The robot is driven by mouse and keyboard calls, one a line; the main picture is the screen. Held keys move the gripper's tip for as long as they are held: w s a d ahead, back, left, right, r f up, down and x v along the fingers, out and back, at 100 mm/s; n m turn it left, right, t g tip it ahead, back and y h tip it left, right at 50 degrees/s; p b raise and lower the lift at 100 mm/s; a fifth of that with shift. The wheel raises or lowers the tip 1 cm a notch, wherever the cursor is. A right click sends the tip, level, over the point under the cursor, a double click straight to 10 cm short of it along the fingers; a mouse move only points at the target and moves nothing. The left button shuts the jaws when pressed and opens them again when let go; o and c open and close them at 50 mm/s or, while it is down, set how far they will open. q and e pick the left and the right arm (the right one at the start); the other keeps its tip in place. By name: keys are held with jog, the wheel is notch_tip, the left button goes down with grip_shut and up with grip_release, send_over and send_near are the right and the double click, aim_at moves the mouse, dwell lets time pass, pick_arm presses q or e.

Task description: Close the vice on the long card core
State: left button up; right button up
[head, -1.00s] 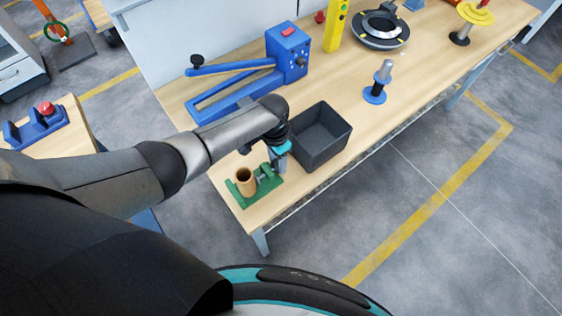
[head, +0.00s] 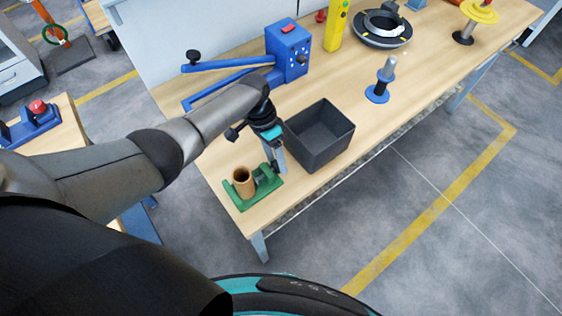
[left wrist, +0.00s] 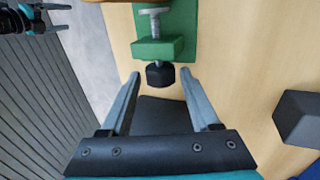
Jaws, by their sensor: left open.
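The long card core (head: 243,184), a brown open tube, stands upright in the green vice (head: 262,194) at the table's near corner. In the left wrist view the vice's green block (left wrist: 158,48) carries a grey screw ending in a black knob (left wrist: 160,75). My left gripper (head: 276,167) is just right of the core, pointing down at the knob side. In the left wrist view its fingers (left wrist: 160,84) are open, one on each side of the knob, with gaps. Only the core's edge (left wrist: 145,1) shows there. I cannot tell whether the jaw touches the core.
A dark grey bin (head: 320,137) stands close right of my left gripper. A blue lever machine (head: 288,52) and a blue-based spindle (head: 380,88) stand farther back. A black and teal part (left wrist: 25,18), seemingly my right gripper, is at the wrist view's upper left.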

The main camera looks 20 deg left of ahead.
pick_arm(q)
jog(key=shift+s+d+r+t+y+p, duration=0.2)
jog(key=shift+t+y+p, duration=0.25)
jog(key=shift+p, duration=0.75)
jog(key=shift+s+d+r+t+y+p, duration=0.15)
jog(key=shift+t+y+p, duration=0.3)
jog(key=shift+p, duration=0.75)
jog(key=shift+f+y+p, duration=0.15)
jog(key=shift+y+p, duration=0.25)
jog(key=shift+y, duration=0.1)
jog(key=shift+w+f, duration=0.1)
jog(key=shift+f, duration=0.05)
jog(key=shift+d+t+y+p, duration=0.15)
jog(key=shift+t+y+p, duration=0.35)
jog(key=shift+p, duration=0.2)
jog(key=shift+s+d+t+y+p, duration=0.15)
jog(key=shift+s+t+y+p, duration=0.15)
jog(key=shift+t+y, duration=0.5)
jog(key=shift+y, duration=0.2)
